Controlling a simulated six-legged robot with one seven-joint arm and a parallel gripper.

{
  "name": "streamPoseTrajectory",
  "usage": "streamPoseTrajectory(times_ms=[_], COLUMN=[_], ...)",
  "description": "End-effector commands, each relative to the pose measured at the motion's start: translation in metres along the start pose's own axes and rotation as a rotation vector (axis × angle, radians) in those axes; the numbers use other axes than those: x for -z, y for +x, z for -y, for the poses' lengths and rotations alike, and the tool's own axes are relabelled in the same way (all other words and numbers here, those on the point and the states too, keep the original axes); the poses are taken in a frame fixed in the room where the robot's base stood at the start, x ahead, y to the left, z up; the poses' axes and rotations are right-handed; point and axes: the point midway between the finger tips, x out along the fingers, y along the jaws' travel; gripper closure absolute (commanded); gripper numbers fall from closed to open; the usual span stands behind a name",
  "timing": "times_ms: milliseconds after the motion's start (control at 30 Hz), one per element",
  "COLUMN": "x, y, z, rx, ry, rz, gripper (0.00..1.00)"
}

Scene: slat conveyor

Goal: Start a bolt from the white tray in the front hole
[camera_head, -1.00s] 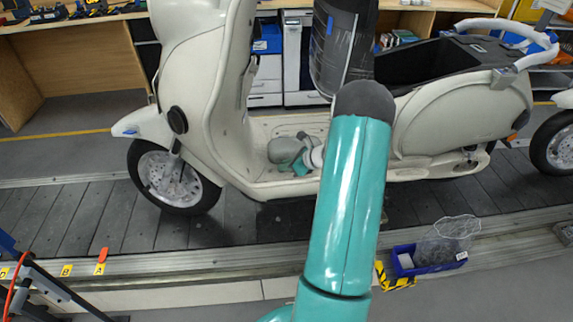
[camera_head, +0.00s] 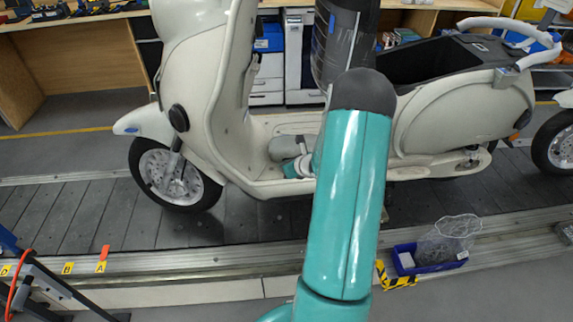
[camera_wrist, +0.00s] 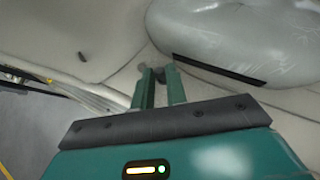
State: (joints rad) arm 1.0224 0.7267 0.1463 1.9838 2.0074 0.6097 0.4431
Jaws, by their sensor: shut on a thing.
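In the wrist view, my gripper (camera_wrist: 159,76) is shut on a small dark grey piece, seemingly a bolt (camera_wrist: 151,74), mostly hidden by the fingers. The fingertips are over the pale floor panel of the cream scooter (camera_head: 205,75). A small dark upright mark or peg (camera_wrist: 82,57) is on that panel, left of the fingers. I cannot make out the front hole. In the head view, my arm hides most of the gripper area above the footboard. A small white item (camera_head: 406,260) lies in a blue bin; I cannot tell if it is the white tray.
A large smooth grey form (camera_wrist: 235,40) with a black strip is close to the right of the fingers. The slat conveyor (camera_head: 90,215) runs under the scooter. A second scooter (camera_head: 556,140) stands at far right.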

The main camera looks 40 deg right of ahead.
Motion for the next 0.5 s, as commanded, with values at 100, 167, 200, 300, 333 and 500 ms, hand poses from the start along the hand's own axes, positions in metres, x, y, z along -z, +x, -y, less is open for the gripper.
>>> streamPoseTrajectory(times_ms=[100, 167, 200, 300, 333, 500], x=[-0.0003, -0.0003, -0.0003, -0.0005, -0.0005, -0.0011], y=[0.0006, 0.0006, 0.0006, 0.0008, 0.0009, 0.0015], z=[-0.0012, -0.0012, -0.0012, -0.0018, -0.0023, -0.0056], rx=[0.001, 0.0, 0.0, 0.008, 0.014, 0.086], ry=[0.001, 0.001, 0.0, 0.006, 0.011, 0.063], rz=[0.001, 0.001, 0.001, 0.001, 0.001, 0.0], gripper=[1.0, 1.0, 1.0, 1.0, 1.0, 1.0])
